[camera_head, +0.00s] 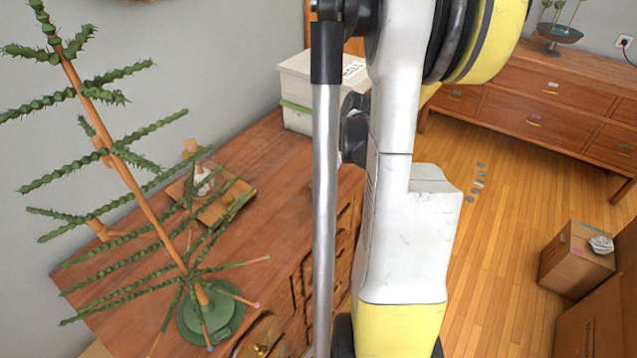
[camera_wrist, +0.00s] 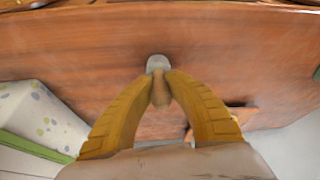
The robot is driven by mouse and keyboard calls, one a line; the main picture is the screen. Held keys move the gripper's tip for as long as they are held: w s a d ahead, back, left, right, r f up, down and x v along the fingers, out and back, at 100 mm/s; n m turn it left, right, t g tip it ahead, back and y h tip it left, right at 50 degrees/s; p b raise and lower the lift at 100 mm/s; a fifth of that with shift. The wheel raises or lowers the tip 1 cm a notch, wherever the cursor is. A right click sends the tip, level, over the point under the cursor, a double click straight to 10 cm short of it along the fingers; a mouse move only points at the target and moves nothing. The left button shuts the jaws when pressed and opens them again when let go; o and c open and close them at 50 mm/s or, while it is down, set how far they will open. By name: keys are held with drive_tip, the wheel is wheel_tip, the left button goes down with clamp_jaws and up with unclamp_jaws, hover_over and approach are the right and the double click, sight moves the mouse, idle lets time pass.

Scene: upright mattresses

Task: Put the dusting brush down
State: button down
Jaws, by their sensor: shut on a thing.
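In the wrist view, my gripper (camera_wrist: 158,76) has its two yellow fingers closed together at the tips. They are shut on the dusting brush (camera_wrist: 161,92), of which a tan part shows between the fingers. A grey rounded piece shows just past the fingertips; I cannot tell whether it belongs to the brush. The reddish wooden dresser top (camera_wrist: 85,60) lies beneath the fingers. I cannot tell whether the brush touches it. In the head view, my arm covers the middle and hides the gripper and brush; the dresser top (camera_head: 140,310) shows at left.
A spiky green plant (camera_head: 205,310) stands on the dresser. A wooden tray (camera_head: 228,208) with a small white jar is behind it. A white box with a green band (camera_head: 295,110) stands at the far end. A cardboard box (camera_head: 575,265) is on the floor at right.

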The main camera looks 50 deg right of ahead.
drive_tip(key=shift+r, duration=0.1)
drive_tip(key=c, duration=1.4)
unclamp_jaws()
drive_tip(key=shift+c, duration=0.2)
drive_tip(key=shift+r, duration=0.1)
drive_tip(key=p+v, duration=0.3)
drive_tip(key=v, duration=0.8)
drive_tip(key=shift+s+r+p, duration=0.25)
drive_tip(key=shift+r+p, duration=0.05)
drive_tip(key=shift+r, duration=0.05)
